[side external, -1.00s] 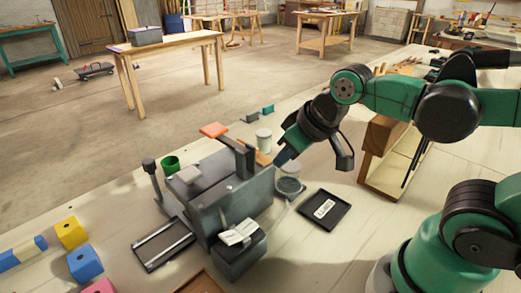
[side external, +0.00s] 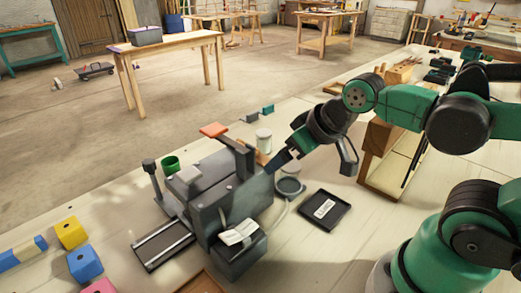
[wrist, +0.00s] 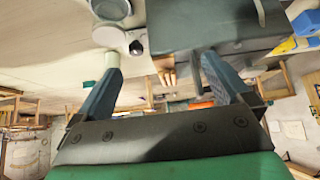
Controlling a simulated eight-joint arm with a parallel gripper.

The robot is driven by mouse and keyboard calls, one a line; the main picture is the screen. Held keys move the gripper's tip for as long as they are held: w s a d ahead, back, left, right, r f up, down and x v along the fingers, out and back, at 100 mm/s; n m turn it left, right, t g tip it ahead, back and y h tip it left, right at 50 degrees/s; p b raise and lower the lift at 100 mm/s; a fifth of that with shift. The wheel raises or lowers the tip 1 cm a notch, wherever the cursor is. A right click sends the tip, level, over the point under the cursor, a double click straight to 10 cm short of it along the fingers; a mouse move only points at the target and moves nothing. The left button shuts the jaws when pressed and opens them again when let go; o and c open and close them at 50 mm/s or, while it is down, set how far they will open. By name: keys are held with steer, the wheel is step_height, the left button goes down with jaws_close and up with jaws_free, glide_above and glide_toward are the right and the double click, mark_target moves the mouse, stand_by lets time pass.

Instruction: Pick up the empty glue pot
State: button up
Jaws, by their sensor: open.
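My gripper (side external: 311,168) is open and empty, held above the bench to the right of the grey machine. Its two bluish-grey fingers (wrist: 160,80) stand wide apart in the wrist view. A round grey pot (side external: 290,187) with an open top stands on the bench beside the machine, below my gripper. A round grey pot also shows at the top of the wrist view (wrist: 112,9). A pale cylindrical pot (side external: 264,141) stands behind the machine. A green cup (side external: 170,164) stands at the machine's left. I cannot tell for sure which is the empty glue pot.
The grey machine (side external: 222,190) with an orange-topped lever (side external: 214,130) is close to my left finger. A black tray (side external: 323,210) lies front right. A wooden stand (side external: 385,160) is at the right. Coloured blocks (side external: 85,264) lie front left.

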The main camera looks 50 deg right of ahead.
steer(key=m+g, duration=0.2)
steer(key=g, duration=0.5)
glide_above(291, 165)
steer(key=shift+r, duration=0.45)
steer(key=shift+d+f, duration=0.1)
steer(key=shift+d, duration=0.05)
steer(key=shift+w+f, duration=0.1)
steer(key=shift+f, duration=0.15)
step_height(291, 165, down, 6)
steer(key=shift+r, duration=0.15)
steer(key=shift+a+f, duration=0.2)
steer(key=shift+f, duration=2.7)
steer(key=c, duration=1.4)
